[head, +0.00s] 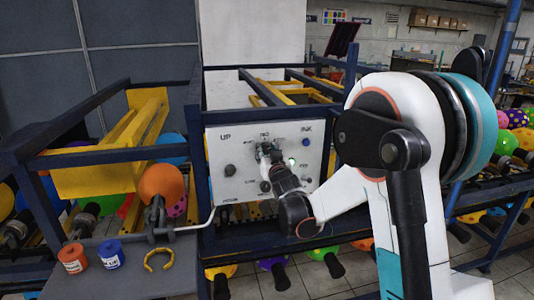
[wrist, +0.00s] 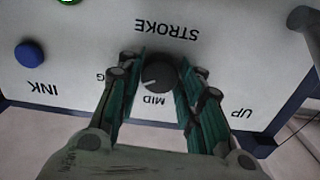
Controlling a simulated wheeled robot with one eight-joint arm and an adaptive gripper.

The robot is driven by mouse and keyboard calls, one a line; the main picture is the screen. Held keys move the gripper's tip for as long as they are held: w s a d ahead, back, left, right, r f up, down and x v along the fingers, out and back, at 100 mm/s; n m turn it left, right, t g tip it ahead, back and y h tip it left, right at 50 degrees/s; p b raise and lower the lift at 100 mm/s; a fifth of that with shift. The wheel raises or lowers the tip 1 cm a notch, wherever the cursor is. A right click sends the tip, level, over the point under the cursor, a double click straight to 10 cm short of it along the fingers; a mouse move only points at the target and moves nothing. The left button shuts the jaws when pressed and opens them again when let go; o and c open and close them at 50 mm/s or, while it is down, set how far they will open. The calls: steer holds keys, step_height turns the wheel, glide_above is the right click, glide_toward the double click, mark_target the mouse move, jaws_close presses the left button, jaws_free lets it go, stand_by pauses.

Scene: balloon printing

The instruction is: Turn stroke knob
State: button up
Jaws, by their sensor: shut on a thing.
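The stroke knob (wrist: 158,75) is a dark round knob on the white control panel, between the labels STROKE and MID, which appear upside down in the wrist view. A light pointer mark shows on its face. My gripper (wrist: 160,82) has its green-padded fingers on both sides of the knob, shut on it. In the head view my gripper (head: 268,152) reaches the upper middle of the white panel (head: 218,188), and it hides the knob there.
A blue INK button (head: 306,142) and several dark knobs sit on the same panel. An orange balloon (head: 162,183) is at the left, above a grey shelf (head: 120,278) with red (head: 73,258) and blue (head: 111,254) cups. Dark blue frame bars surround the panel.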

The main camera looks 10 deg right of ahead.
steer(key=shift+n, duration=0.3)
steer(key=n+b, duration=0.2)
steer(key=n, duration=0.3)
steer(key=shift+f+b, duration=0.1)
steer(key=shift+b, duration=0.3)
steer(key=n+b, duration=0.1)
steer(key=n, duration=0.5)
steer(key=shift+b, duration=0.3)
steer(key=o, duration=1.1)
steer(key=shift+c, duration=0.2)
steer(key=shift+s, duration=0.1)
